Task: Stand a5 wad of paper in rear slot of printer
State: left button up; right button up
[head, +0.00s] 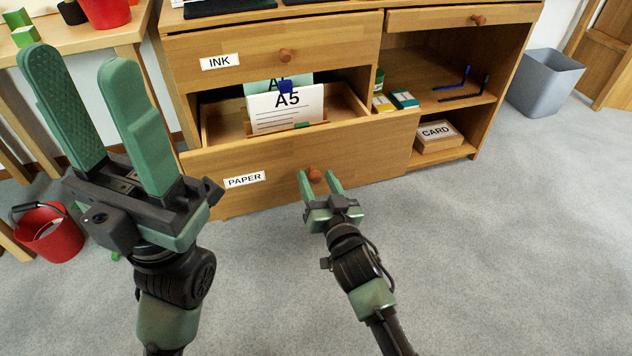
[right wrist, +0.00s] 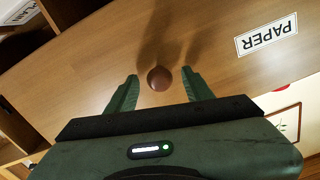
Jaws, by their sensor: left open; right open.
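The A5 wad of paper (head: 283,110) stands upright in the open PAPER drawer (head: 290,158), with its A5 label facing me and a blue clip at its top. Another labelled wad (head: 262,85) stands partly hidden behind it. My left gripper (head: 82,85) is open and empty, raised close to the camera, left of the drawer. My right gripper (head: 319,180) is open at the drawer's round knob (head: 314,173). In the right wrist view the knob (right wrist: 159,78) sits between the fingertips, and the fingers are apart from it. I cannot make out the printer's rear slot.
The INK drawer (head: 270,57) above is shut. A red bucket (head: 48,232) is at left, a grey bin (head: 544,83) at right. Carpet in front is clear.

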jog(key=shift+w+a, duration=0.2)
jog(key=shift+w, duration=0.5)
grip_shut()
dwell(1.0)
